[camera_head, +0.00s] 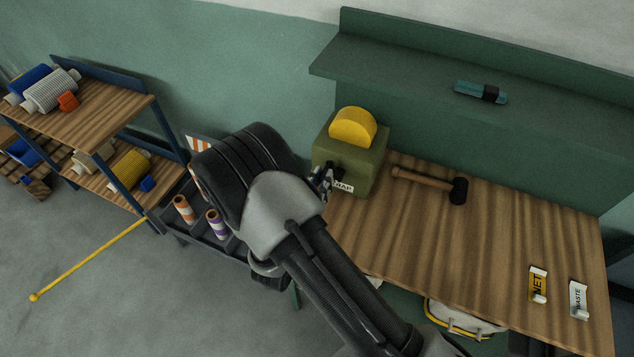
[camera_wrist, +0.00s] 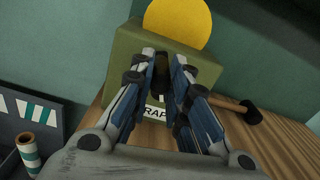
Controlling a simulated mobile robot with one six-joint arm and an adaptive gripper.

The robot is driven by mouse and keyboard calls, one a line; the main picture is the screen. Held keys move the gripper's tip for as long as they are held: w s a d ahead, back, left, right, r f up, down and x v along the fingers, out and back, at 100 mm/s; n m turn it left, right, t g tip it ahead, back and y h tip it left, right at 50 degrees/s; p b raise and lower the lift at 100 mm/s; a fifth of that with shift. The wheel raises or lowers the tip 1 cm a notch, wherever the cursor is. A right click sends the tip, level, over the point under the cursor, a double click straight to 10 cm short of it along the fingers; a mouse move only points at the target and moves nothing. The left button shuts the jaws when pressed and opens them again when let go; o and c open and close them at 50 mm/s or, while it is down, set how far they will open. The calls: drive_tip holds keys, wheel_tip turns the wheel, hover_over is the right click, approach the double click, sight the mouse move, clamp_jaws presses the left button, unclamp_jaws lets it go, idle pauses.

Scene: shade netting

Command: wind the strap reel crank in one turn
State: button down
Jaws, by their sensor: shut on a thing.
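The strap reel is an olive-green box (camera_head: 367,158) with a yellow disc (camera_head: 353,127) on top, standing at the left end of the wooden bench. In the wrist view the box (camera_wrist: 128,50) and yellow disc (camera_wrist: 180,22) are straight ahead. A white label ending in "RAP" (camera_wrist: 155,113) is partly hidden by my fingers. My gripper (camera_wrist: 164,78) is at the box's front face, its fingers shut on the dark crank handle (camera_wrist: 161,62). In the head view my gripper (camera_head: 326,180) is partly hidden behind my own wrist, and the crank is hard to make out.
A mallet (camera_head: 430,184) lies on the bench (camera_head: 450,235) right of the box. NET (camera_head: 538,284) and WASTE (camera_head: 578,299) tags are at its right. A teal tool (camera_head: 480,92) lies on the shelf above. Spools (camera_head: 217,223) stand in a dark rack at left. A yellow pole (camera_head: 88,259) extends over the floor.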

drive_tip(key=shift+s+d+r+m+b, duration=0.15)
drive_tip(key=shift+d+m+b, duration=0.25)
drive_tip(key=shift+m, duration=0.65)
drive_tip(key=shift+s+d+r+m+b, duration=0.15)
drive_tip(key=shift+d+m+b, duration=0.25)
drive_tip(key=shift+m, duration=0.65)
drive_tip(key=shift+d+f, duration=0.1)
drive_tip(key=shift+d, duration=0.05)
drive_tip(key=c, duration=1.5)
unclamp_jaws()
drive_tip(key=shift+s, duration=0.1)
drive_tip(key=v, duration=1.2)
